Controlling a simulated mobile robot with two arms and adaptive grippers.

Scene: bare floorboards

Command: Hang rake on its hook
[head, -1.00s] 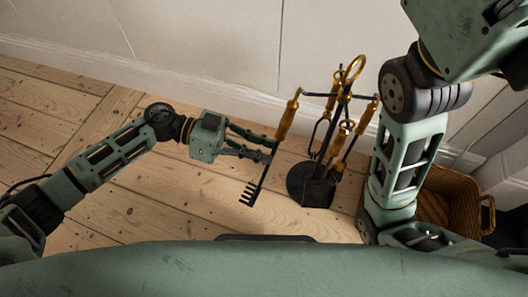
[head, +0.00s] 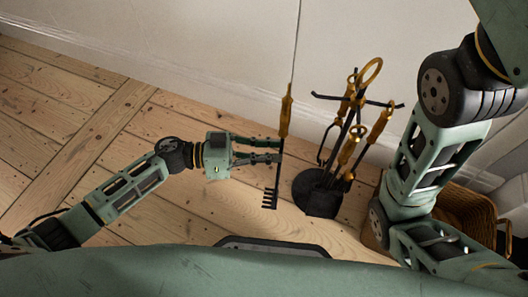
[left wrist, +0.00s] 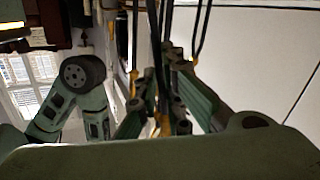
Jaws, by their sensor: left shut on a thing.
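The rake, with a brass-coloured handle (head: 286,115), a thin dark shaft and a dark toothed head, hangs nearly upright in the head view. My left gripper (head: 279,150) is shut on its shaft just below the handle. The rake is left of the dark tool stand (head: 318,196), apart from it in the picture. The stand's left hook arm (head: 326,97) looks empty, near the height of the handle's top. In the left wrist view my left gripper's fingers (left wrist: 165,108) show among dark rods; which rod is the rake is unclear. My right gripper is out of view.
Several brass-handled tools (head: 380,125) hang on the stand, under its ring top (head: 371,70). A wicker basket (head: 470,215) stands to the right, partly behind my right arm. The white wall (head: 200,50) is close behind. Floorboards left of the rake are clear.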

